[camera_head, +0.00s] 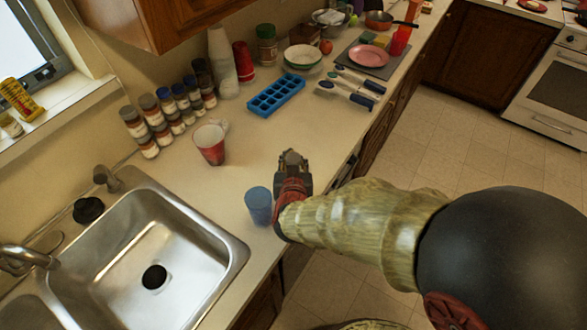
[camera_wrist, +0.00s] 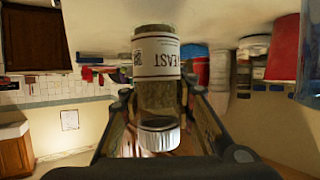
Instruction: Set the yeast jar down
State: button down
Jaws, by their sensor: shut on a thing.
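The yeast jar (camera_wrist: 157,60) has a white label reading "YEAST" and a pale lid, and fills the middle of the wrist view. That view appears upside down, with the lettering inverted and the lid at the bottom of the picture. My gripper (camera_wrist: 157,97) is shut on the jar, with a finger on either side of it. In the head view my gripper (camera_head: 291,160) is over the right edge of the counter (camera_head: 235,180), beyond the blue cup. I cannot make out the jar in the head view; my gripper seems to hide it.
A blue cup (camera_head: 258,205) stands close left of my gripper. A red cup (camera_head: 210,145) is farther left, with several spice jars (camera_head: 165,110) behind it. A blue ice tray (camera_head: 275,95) lies farther back. The sink (camera_head: 150,250) is at front left. Bare counter lies between cups and tray.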

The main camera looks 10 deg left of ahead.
jog(key=shift+w+f+b, duration=0.35)
jog(key=shift+w+f, duration=0.65)
jog(key=shift+f, duration=0.15)
jog(key=shift+w+a+f+b, duration=0.15)
jog(key=shift+f+b, duration=0.45)
jog(key=shift+f, duration=1.05)
jog(key=shift+f, duration=0.1)
jog(key=shift+f, duration=0.15)
jog(key=c, duration=1.5)
grip_release()
jog(key=shift+o, duration=0.5)
